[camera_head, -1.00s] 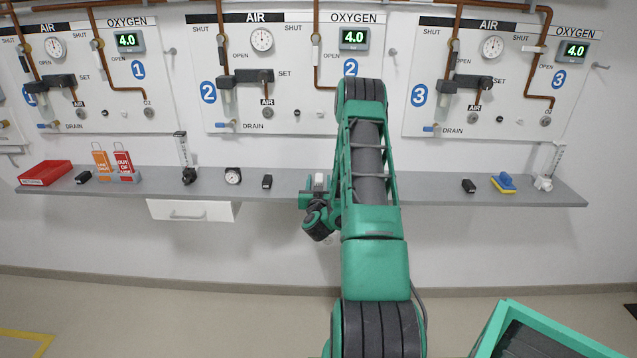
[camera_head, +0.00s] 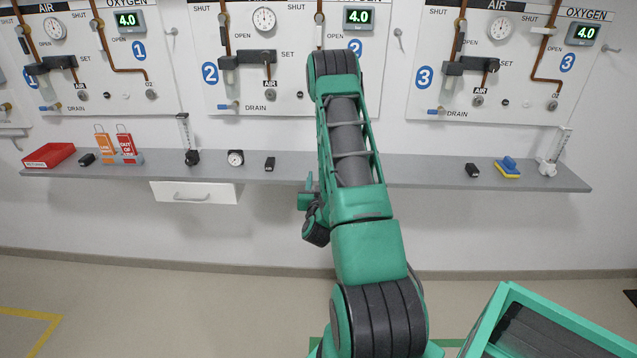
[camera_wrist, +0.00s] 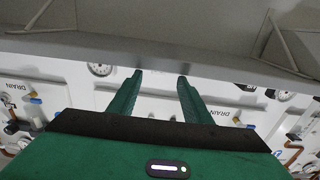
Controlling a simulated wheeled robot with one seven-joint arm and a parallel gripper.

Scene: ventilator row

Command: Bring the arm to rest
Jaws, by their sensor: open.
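My arm's green links rise through the middle of the head view in front of the shelf. The end of my arm shows only partly there, left of the links and near the shelf's front edge, so the jaws cannot be made out well. In the wrist view my gripper (camera_wrist: 160,76) shows two green fingers standing apart with nothing between them. The wall panels and the shelf appear upside down beyond them.
The grey shelf (camera_head: 420,172) carries a red tray (camera_head: 48,156), orange and red tags, a gauge (camera_head: 236,158), a blue-yellow block (camera_head: 507,168) and flowmeters. A white drawer (camera_head: 195,191) hangs below it. A green-edged bin (camera_head: 490,318) stands at lower right. Floor at left is clear.

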